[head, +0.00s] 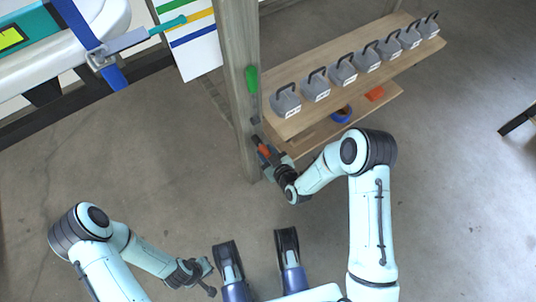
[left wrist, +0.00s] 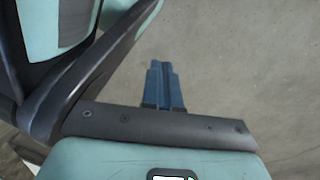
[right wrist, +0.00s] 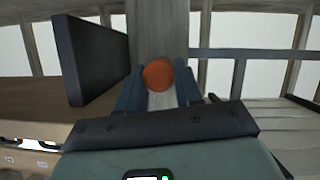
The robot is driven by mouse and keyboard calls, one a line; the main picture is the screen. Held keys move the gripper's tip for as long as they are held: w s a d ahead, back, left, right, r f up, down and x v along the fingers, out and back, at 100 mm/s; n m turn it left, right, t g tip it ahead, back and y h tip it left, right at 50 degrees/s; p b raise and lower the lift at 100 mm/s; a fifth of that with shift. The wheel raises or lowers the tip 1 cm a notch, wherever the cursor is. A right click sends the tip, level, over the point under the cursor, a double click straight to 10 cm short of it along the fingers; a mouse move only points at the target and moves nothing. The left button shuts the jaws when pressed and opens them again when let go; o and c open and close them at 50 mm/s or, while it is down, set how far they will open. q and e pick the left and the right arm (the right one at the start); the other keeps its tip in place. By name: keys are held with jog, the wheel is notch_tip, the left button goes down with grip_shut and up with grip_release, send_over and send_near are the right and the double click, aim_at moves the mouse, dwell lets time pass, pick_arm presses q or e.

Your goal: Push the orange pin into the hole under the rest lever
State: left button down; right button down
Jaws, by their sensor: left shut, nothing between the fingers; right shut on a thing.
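The orange pin (head: 264,151) is at the wooden post (head: 240,90), held by my right gripper (head: 266,155). In the right wrist view the pin's round orange end (right wrist: 158,75) sits between the two blue fingers (right wrist: 159,92), with the post behind it. A green-handled lever (head: 252,79) is on the post above the pin; I cannot tell for sure that it is the rest lever. The hole is not visible, and I cannot tell whether the pin's tip is in it. My left gripper (head: 207,268) is shut and empty low over the floor; its fingers (left wrist: 164,86) are together.
A wooden shelf (head: 330,75) right of the post carries several grey weights (head: 343,70). Its lower board holds a blue ring-shaped item (head: 342,114) and an orange block (head: 375,94). A white body with a blue strap (head: 80,25) is at upper left. The floor at left is clear.

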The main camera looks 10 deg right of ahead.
pick_arm(q)
jog(key=shift+f, duration=0.1)
pick_arm(e)
jog(key=shift+w+a, duration=0.1)
jog(key=shift+w, duration=0.15)
jog(key=c, duration=0.7)
grip_release()
jog(key=shift+o, duration=0.2)
jog(key=shift+s+d+r, duration=0.2)
jog(key=shift+s+r, duration=0.05)
jog(key=shift+s, duration=0.3)
pick_arm(q)
jog(key=w+r+t+p, duration=0.1)
jog(key=w+r+p, duration=0.2)
jog(key=w+r, duration=0.1)
jog(key=shift+d+r+t+p, duration=0.2)
jog(key=shift+d+t+p, duration=0.1)
pick_arm(e)
jog(key=v, duration=1.2)
pick_arm(q)
jog(key=shift+r, duration=0.1)
pick_arm(e)
jog(key=shift+s+r, duration=0.1)
